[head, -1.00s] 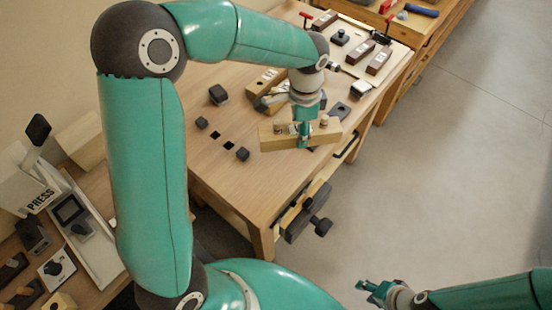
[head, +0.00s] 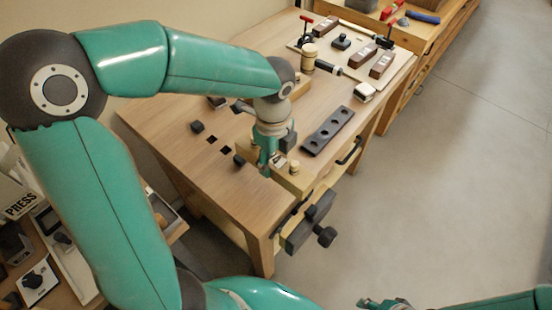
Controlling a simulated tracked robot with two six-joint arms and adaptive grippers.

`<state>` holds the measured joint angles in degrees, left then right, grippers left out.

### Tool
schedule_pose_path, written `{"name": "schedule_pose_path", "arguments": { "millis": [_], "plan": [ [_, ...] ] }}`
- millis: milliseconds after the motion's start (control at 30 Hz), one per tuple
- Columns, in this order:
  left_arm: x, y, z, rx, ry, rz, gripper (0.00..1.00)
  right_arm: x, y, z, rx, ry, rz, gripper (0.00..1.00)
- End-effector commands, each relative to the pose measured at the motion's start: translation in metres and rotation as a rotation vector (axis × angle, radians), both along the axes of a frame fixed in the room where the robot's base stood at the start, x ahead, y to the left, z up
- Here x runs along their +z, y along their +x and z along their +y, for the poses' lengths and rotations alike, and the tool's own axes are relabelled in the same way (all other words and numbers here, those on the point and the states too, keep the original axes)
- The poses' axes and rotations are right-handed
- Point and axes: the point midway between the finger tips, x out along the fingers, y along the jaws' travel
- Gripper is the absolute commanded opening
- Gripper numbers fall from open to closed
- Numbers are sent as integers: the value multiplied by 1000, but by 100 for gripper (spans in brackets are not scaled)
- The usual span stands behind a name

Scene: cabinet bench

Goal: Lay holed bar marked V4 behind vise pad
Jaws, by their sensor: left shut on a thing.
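My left gripper (head: 267,165) is shut on a pale wooden bar (head: 312,178) with a small round peg on top, held by the bench's front edge. Whether the bar touches the bench is unclear. A dark holed bar (head: 328,131) lies flat on the bench, with several holes in a row, right of and behind my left gripper. I cannot read a V4 mark on either. The dark vise (head: 308,222) is on the bench's front, below the wooden bar. I cannot single out its pad. My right gripper (head: 372,303) is at the bottom edge, away from the bench; its fingers are unclear.
A pale board (head: 397,72) with labelled blocks and clamps is at the back right. A wooden cylinder (head: 308,58) stands near it. The bench's left part (head: 160,125) is clear.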

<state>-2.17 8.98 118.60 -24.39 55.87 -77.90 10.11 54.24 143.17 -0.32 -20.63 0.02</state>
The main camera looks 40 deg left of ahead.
Motion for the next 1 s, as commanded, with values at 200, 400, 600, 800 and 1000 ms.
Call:
{"name": "schedule_pose_path", "arguments": {
  "millis": [200, 400, 600, 800, 1000],
  "plan": [
    [-24, 0, 0, 1, 0, 0, 3, -22, 0, 0, 0, 0, 0, 40],
    [-40, 0, 0, 1, 1, 0, 3, -35, 0, 0, 0, 0, 0, 40],
    [-48, 1, 0, 2, 1, -1, 3, -41, 0, 0, 0, 0, 0, 40],
    [-48, 1, 0, 1, 0, -1, 3, -41, 0, 0, 0, 0, 0, 40],
    [-48, 1, -1, 1, 0, -1, 3, -40, 0, 0, 0, 0, 0, 40]
  ]
}}
